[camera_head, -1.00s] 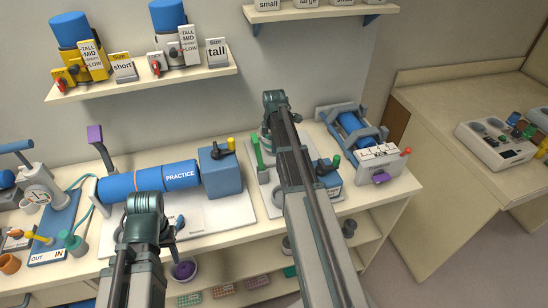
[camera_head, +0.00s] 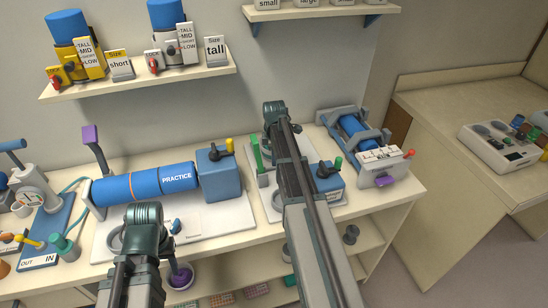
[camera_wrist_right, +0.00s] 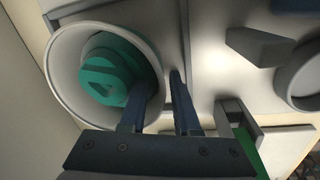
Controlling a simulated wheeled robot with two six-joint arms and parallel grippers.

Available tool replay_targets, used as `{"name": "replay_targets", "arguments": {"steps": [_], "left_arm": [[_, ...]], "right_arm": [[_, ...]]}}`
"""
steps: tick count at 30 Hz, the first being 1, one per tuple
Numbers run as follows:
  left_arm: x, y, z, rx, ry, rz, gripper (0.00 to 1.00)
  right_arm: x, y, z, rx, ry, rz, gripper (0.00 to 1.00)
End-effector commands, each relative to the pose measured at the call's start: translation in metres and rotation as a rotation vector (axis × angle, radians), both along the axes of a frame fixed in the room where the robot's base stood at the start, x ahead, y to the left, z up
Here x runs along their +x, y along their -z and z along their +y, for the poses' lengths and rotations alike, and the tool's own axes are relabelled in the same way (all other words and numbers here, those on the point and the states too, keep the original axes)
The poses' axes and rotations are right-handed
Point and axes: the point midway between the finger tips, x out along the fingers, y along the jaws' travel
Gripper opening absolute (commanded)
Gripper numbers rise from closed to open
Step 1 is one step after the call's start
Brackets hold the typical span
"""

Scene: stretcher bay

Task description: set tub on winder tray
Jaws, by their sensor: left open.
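In the right wrist view a pale round tub (camera_wrist_right: 57,78) with a teal item (camera_wrist_right: 105,70) inside lies at the left. My right gripper (camera_wrist_right: 158,100) is at its rim, one finger over the opening and the other outside, with a gap between them. In the head view my right arm hides the tub and the right fingertips. The winder (camera_head: 352,132), a grey frame with a blue roll, stands at the right end of the bench; I cannot make out its tray for certain. My left gripper (camera_head: 168,243), mostly behind its own wrist, is at the bench's front edge.
A blue PRACTICE cylinder (camera_head: 145,185) and blue block (camera_head: 218,175) lie on a white board left of my right arm. A green upright (camera_head: 256,155) and small blue box (camera_head: 328,178) flank that arm. A purple bowl (camera_head: 180,276) is below the bench edge.

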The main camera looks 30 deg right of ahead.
Motion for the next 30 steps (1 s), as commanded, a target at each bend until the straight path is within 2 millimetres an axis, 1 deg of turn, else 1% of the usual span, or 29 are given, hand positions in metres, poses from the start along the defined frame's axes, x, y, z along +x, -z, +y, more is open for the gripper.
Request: {"name": "replay_targets", "arguments": {"steps": [11,16,20,23,30], "left_arm": [[0.0,-0.002,0.0,0.0,0.0,0.0,0.47],[0.0,-0.011,0.0,0.0,0.0,0.0,0.47],[0.0,-0.024,0.0,0.0,0.0,0.0,0.47],[0.0,-0.037,0.0,0.0,0.0,0.0,0.47],[0.0,-0.074,0.0,0.0,0.002,0.0,0.47]], "right_arm": [[0.0,-0.002,0.0,0.0,0.0,0.0,0.35],[-0.001,-0.01,0.0,0.0,0.0,0.0,0.35],[-0.002,-0.024,0.001,0.0,0.0,0.0,0.35],[-0.003,-0.037,0.002,0.0,0.0,0.0,0.35],[-0.008,-0.074,0.004,0.0,0.0,0.0,0.35]]}}
